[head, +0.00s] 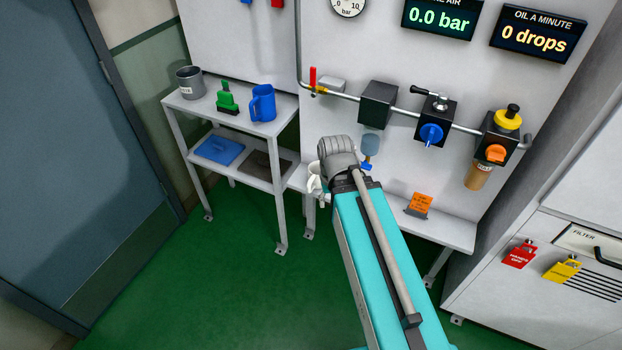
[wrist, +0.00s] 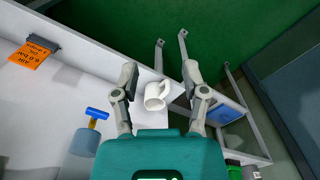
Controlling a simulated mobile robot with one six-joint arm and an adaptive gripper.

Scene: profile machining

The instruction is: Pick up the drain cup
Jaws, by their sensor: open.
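The drain cup, which I take to be the white handled cup (wrist: 157,95), stands on the white shelf (wrist: 50,105) near its edge in the wrist view. My gripper (wrist: 160,72) is open, with one finger on each side of the cup and visible gaps between. It holds nothing. How far the fingertips are above or below the cup's rim is hard to tell. In the head view my arm hides most of the gripper and cup. A clear bowl with a blue drain valve (head: 369,148) hangs above the shelf to the right.
An orange sign (head: 420,204) stands on the shelf. A pipe with regulator blocks (head: 437,119) runs above. Green floor is clear in front.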

